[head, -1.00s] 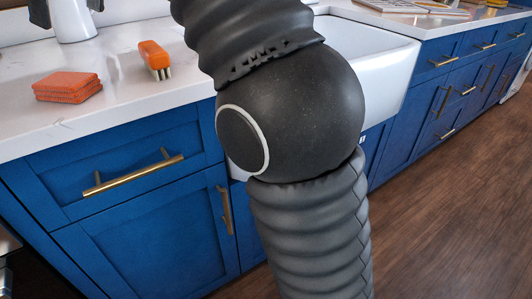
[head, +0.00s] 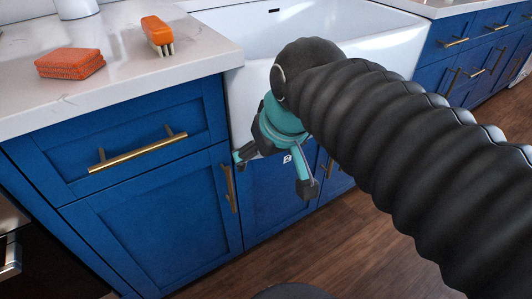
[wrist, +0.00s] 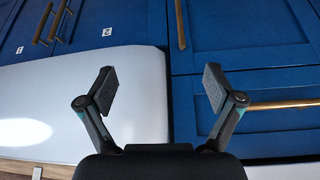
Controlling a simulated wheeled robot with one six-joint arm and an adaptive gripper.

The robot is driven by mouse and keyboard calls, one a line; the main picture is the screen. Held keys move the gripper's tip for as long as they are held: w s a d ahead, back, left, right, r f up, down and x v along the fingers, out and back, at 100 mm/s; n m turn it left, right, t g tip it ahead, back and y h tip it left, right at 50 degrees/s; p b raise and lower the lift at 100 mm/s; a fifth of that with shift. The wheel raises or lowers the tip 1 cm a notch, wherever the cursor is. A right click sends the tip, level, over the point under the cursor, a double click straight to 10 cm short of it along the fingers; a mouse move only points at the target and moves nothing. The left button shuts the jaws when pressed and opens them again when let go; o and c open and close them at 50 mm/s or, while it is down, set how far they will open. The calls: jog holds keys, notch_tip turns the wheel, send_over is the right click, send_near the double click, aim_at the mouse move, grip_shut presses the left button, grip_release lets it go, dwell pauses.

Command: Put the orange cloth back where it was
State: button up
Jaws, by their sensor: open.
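The orange cloth (head: 70,63) lies folded in a small stack on the white countertop, at the left in the head view. My gripper (head: 272,172) is open and empty in front of the white sink and the blue cabinets, lower than the counter top and to the right of the cloth. In the wrist view my gripper (wrist: 160,90) shows two spread fingers with nothing between them. The cloth does not show in the wrist view.
An orange brush (head: 157,33) lies on the white countertop (head: 110,95) right of the cloth. The white sink (head: 300,30) has a raised front wall. Brass handles (head: 137,153) stick out from the blue cabinets. The wooden floor in front is clear.

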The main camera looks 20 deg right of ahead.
jog(key=s+d+f+m, duration=0.1)
jog(key=s+f, duration=0.2)
jog(key=f, duration=0.3)
jog(key=shift+s+d+f+h, duration=0.2)
jog(key=shift+s+d+h, duration=0.1)
jog(key=shift+s+d, duration=0.1)
dwell(0.6)
